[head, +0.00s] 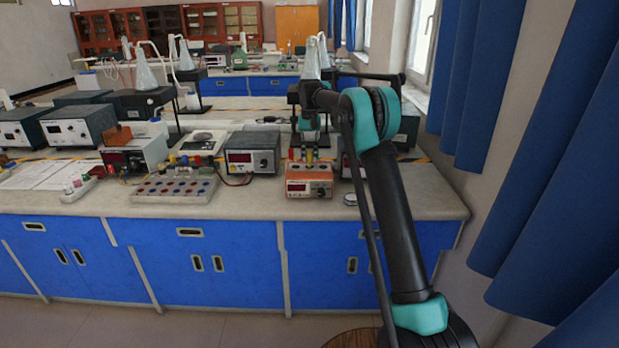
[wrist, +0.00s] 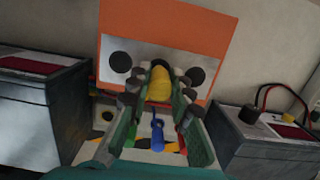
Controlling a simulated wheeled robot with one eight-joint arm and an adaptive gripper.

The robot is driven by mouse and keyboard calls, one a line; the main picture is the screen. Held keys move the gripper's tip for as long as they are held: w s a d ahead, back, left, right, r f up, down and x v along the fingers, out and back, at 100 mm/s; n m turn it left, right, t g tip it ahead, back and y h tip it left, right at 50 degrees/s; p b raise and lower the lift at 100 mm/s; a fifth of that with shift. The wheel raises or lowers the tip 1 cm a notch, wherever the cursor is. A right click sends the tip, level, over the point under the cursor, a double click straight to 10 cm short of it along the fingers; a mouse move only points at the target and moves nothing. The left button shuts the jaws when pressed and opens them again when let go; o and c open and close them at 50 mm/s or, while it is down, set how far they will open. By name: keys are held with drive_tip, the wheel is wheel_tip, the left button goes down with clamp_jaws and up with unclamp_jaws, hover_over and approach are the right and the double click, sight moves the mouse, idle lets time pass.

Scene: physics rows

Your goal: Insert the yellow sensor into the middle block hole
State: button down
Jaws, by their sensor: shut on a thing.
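My gripper (wrist: 158,90) is shut on the yellow sensor (wrist: 160,80), whose rounded yellow body shows between the two fingers in the wrist view. Straight beyond it is the orange block (wrist: 170,28) with a pale face. One dark round hole (wrist: 120,62) shows left of the sensor and another (wrist: 196,77) right of it. The sensor lines up between them and hides the middle of the face. I cannot tell whether its tip is in the middle hole or in front of it.
An orange instrument (head: 309,181) with a red display stands below my gripper in the head view. A grey meter (head: 253,153) stands left of it. A pegged board (head: 174,189) lies further left. Grey boxes flank the block in the wrist view, at left (wrist: 50,115) and right (wrist: 265,140).

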drive_tip(key=shift+f, duration=0.5)
drive_tip(key=c, duration=1.3)
unclamp_jaws()
drive_tip(key=o, duration=0.4)
drive_tip(key=shift+r, duration=0.15)
drive_tip(key=shift+r, duration=3.1)
